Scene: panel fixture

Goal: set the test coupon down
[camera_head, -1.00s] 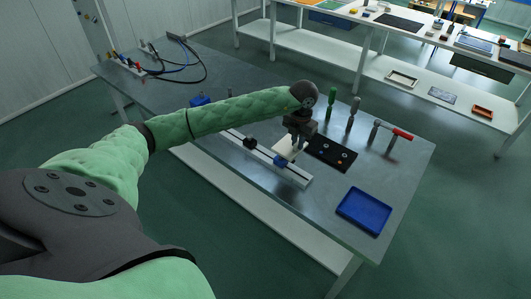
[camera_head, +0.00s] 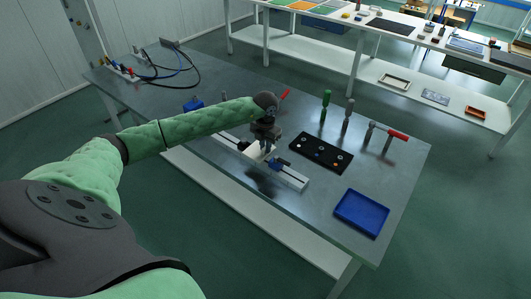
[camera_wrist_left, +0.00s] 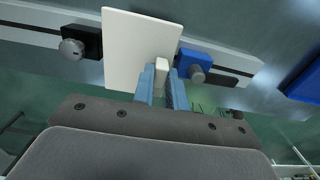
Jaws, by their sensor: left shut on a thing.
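The test coupon is a flat off-white plate (camera_wrist_left: 140,45) with a small pale block (camera_wrist_left: 161,72) on its near face. My left gripper (camera_wrist_left: 163,84) has its two blue-grey fingers shut on that block. In the head view the left gripper (camera_head: 265,142) and the coupon (camera_head: 252,151) are above the pale slotted rail (camera_head: 292,177). The coupon is between the black clamp (camera_wrist_left: 84,42) and the blue clamp (camera_wrist_left: 200,62). Whether it touches the rail cannot be told. My right gripper is not in view.
A black plate with round fittings (camera_head: 320,152) lies right of the rail. A blue tray (camera_head: 361,212) is at the bench's right end. Upright tools, one green-handled (camera_head: 325,105) and one red-handled (camera_head: 398,134), stand behind. Bare bench (camera_head: 300,215) lies in front.

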